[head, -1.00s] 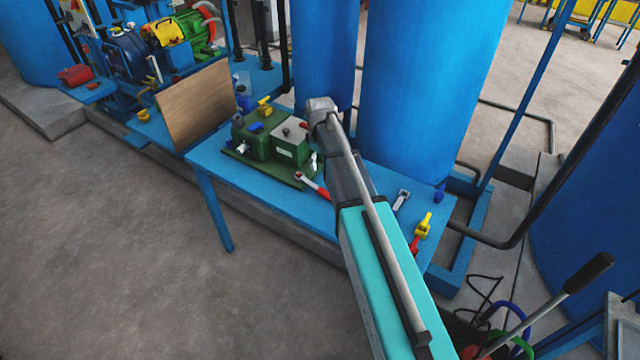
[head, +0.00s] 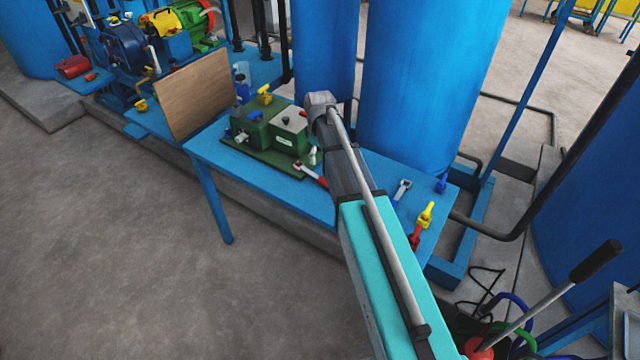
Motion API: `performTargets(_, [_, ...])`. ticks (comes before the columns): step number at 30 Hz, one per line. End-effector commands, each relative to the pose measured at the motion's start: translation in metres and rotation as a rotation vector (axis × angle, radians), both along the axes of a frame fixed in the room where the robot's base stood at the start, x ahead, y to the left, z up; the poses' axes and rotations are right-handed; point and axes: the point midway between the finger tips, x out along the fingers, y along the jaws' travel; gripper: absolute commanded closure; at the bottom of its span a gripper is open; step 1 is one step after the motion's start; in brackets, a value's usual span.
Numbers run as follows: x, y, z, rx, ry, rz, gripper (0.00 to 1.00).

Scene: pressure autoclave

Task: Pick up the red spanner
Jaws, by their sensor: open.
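The red spanner (head: 316,176) lies on the blue table (head: 260,189), just in front of the green block. Its silver open head points left toward the block, and its red handle runs right until my arm hides the far end. My arm reaches up from the lower right across the table, with a teal link, a dark section and a grey joint at its top. The jaws of my gripper cannot be made out in this view.
A green pump-like block (head: 272,130) stands left of my arm. A grey spanner (head: 401,191) and a yellow-handled valve (head: 425,215) lie right of it. A wooden board (head: 196,97) stands at the table's left end. Tall blue tanks (head: 415,90) rise behind.

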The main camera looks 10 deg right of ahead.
Motion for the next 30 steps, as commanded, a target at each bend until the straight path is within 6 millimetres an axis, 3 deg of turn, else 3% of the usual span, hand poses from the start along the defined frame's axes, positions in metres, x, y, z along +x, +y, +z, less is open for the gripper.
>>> performTargets(18, [0.0,-0.001,-0.05,0.0,0.0,-0.002,0.26])
performTargets(30, [0.0,-0.001,-0.056,0.0,0.0,-0.002,0.26])
